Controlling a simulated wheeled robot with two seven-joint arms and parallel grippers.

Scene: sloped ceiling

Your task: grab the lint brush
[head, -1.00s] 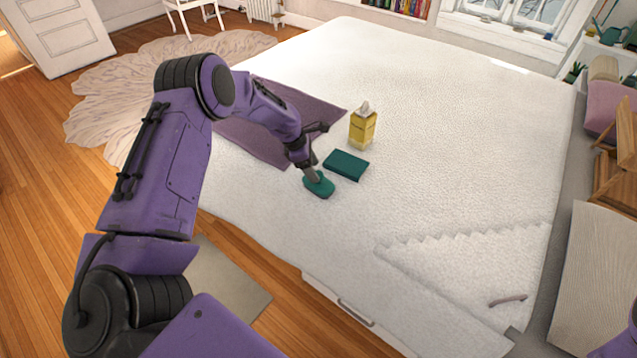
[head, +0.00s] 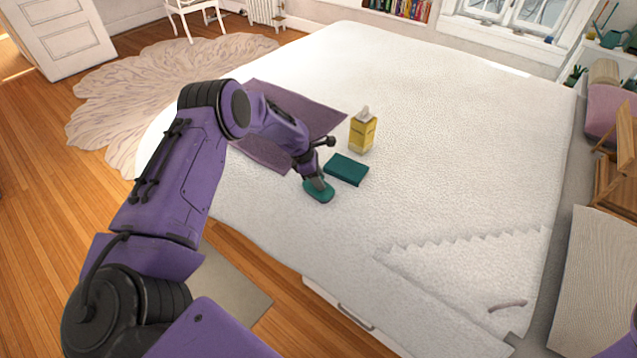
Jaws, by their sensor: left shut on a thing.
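The lint brush (head: 321,195) is a small teal-green object with a rounded pad. It lies on the white bedspread, near the left edge of the bed. My left gripper (head: 317,183) reaches down from above and is shut on it, hiding part of its top. I cannot tell whether the brush is lifted off the bedspread. My right gripper is out of view; only a sliver of purple shows at the lower right edge.
A dark teal box or book (head: 347,169) lies close to the right of the brush. Behind it stands a yellow bottle (head: 363,131). A purple cloth (head: 262,150) lies flat under my left forearm. The bed (head: 470,150) is clear to the right.

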